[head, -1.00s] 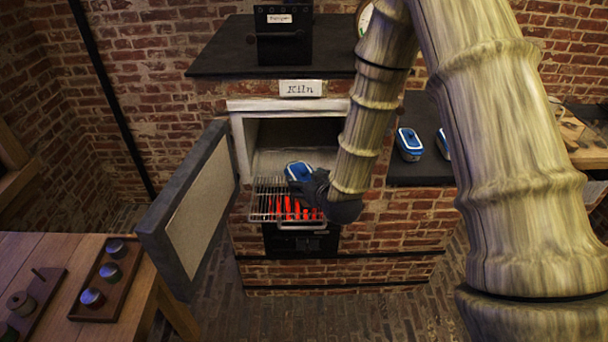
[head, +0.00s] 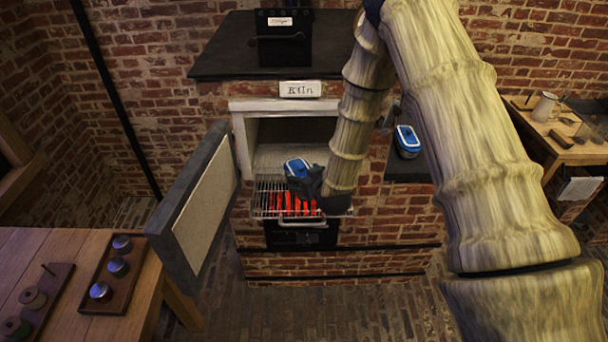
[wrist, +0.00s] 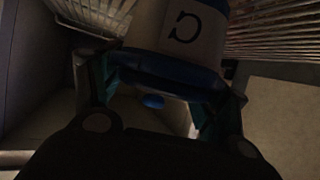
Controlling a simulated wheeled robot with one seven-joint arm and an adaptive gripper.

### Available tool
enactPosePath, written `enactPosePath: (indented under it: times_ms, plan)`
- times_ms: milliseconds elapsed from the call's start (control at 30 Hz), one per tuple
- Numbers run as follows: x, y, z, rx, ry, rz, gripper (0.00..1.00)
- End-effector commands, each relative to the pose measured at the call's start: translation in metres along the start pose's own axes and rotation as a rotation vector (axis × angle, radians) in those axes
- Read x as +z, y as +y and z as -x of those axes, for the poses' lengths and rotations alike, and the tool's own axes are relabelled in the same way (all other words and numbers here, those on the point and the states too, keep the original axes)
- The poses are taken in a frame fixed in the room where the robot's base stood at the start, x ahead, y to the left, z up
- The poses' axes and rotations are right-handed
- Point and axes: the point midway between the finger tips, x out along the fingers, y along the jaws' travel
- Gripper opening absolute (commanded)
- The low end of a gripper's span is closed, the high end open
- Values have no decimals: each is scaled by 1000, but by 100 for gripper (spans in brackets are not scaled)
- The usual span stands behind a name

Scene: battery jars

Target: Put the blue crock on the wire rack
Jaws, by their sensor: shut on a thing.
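The blue crock (head: 297,168), with a blue top and pale sides, is in my gripper (head: 308,182) at the mouth of the open kiln. In the wrist view the crock (wrist: 180,30) shows a dark letter like a C on its pale side, and my gripper (wrist: 165,95) is shut on it with a finger at each side. The wire rack (head: 268,203) sticks out of the kiln opening above glowing red bars. The crock is over the rack; I cannot tell whether it touches. In the wrist view the rack's wires (wrist: 270,30) show beside the crock.
The kiln door (head: 195,205) stands open at the left. Another blue-topped crock (head: 407,140) stands on the dark ledge right of the kiln. A wooden table (head: 140,300) with a tray of small jars is at the lower left. A bench (head: 560,140) is at far right.

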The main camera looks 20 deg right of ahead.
Motion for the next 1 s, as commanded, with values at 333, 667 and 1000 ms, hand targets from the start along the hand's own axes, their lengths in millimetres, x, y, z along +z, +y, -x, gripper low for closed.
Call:
enactPosePath:
  times_ms: [333,667,1000]
  plan:
    - [1,0,-2,0,4,0,29]
    - [5,0,-3,0,1,0,95]
    - [5,0,-2,0,1,0,96]
